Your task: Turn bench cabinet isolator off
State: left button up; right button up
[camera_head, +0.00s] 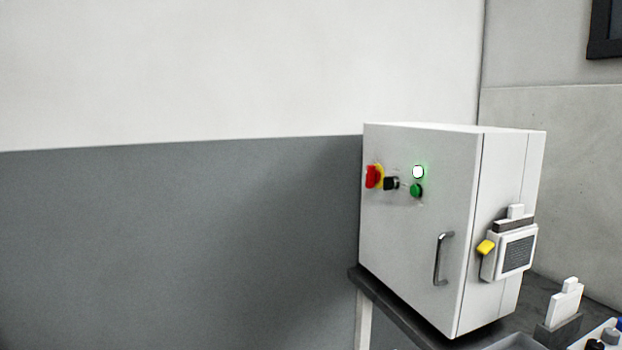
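The bench cabinet (415,245) is a light grey box on a dark bench at the right. Its left-hand face carries a red and yellow rotary switch (373,176), which looks like the isolator, a black knob (391,183), a lit white-green lamp (418,172) and a green button (416,190). The exact angle of the red handle is too small to tell. A metal bar handle (441,258) is on the same face. Neither of my grippers shows in the head view.
A grey unit with a screen (517,253) and a yellow part (485,247) is on the cabinet's right side. A white piece in a dark holder (563,305) and small items stand on the bench (405,318) at the lower right. Space left of the cabinet looks clear.

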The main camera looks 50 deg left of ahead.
aim_at(372, 176)
jog(key=u, duration=1.4)
